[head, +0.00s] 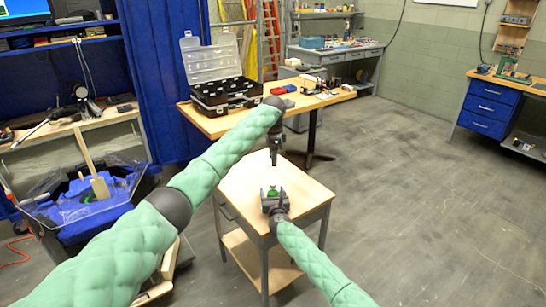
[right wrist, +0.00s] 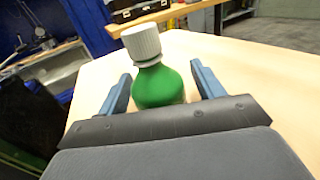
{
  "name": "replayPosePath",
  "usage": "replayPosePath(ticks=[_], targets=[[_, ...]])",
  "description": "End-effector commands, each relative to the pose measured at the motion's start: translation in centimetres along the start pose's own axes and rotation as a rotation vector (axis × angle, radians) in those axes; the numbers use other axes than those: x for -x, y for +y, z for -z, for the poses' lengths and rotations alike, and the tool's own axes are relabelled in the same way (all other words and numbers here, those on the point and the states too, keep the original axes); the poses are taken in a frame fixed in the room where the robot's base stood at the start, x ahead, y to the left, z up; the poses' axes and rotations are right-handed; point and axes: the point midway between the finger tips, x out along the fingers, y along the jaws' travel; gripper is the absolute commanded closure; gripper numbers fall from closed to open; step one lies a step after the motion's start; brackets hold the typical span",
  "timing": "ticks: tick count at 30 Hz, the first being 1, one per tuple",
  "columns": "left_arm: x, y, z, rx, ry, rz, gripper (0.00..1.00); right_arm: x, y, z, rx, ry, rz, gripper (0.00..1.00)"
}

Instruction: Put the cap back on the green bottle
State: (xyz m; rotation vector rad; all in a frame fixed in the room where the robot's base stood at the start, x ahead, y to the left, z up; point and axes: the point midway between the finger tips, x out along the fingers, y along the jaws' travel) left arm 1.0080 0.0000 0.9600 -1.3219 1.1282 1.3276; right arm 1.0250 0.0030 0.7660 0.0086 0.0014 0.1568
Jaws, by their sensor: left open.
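The green bottle (right wrist: 160,87) stands upright on the small wooden table, between the two blue fingers of my right gripper (right wrist: 160,85). A strip of table shows between each finger and the bottle, so this gripper looks open around it. A white ribbed cap (right wrist: 142,43) shows at the top of the bottle's neck; I cannot tell how firmly it sits. In the head view the bottle (head: 271,191) is a small green patch at my right gripper (head: 273,194). My left gripper (head: 274,158) points down, open, above and behind the bottle; its fingers are small and dark there.
The small table (head: 304,188) has bare top around the bottle. Behind it is a longer wooden table (head: 217,124) with an open black organizer case (head: 225,92). A dark bin with blue lining (head: 95,200) stands at left. Floor at right is clear.

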Motion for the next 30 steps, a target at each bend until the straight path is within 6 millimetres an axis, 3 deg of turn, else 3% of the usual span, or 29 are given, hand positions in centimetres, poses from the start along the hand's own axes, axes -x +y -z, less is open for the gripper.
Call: replayPosePath(ticks=[8,21,30], targets=[[0.1,0.0,0.0,0.000,0.000,0.000,0.54,0.5,0.0,0.0,0.000,0.000,0.000,0.33],[0.6,0.0,0.0,0.000,0.000,0.000,0.54,6.4,0.0,0.2,0.000,0.001,0.000,0.33],[0.6,0.0,0.0,0.000,0.000,0.000,0.54,7.8,0.0,0.1,0.000,0.001,0.000,0.33]])
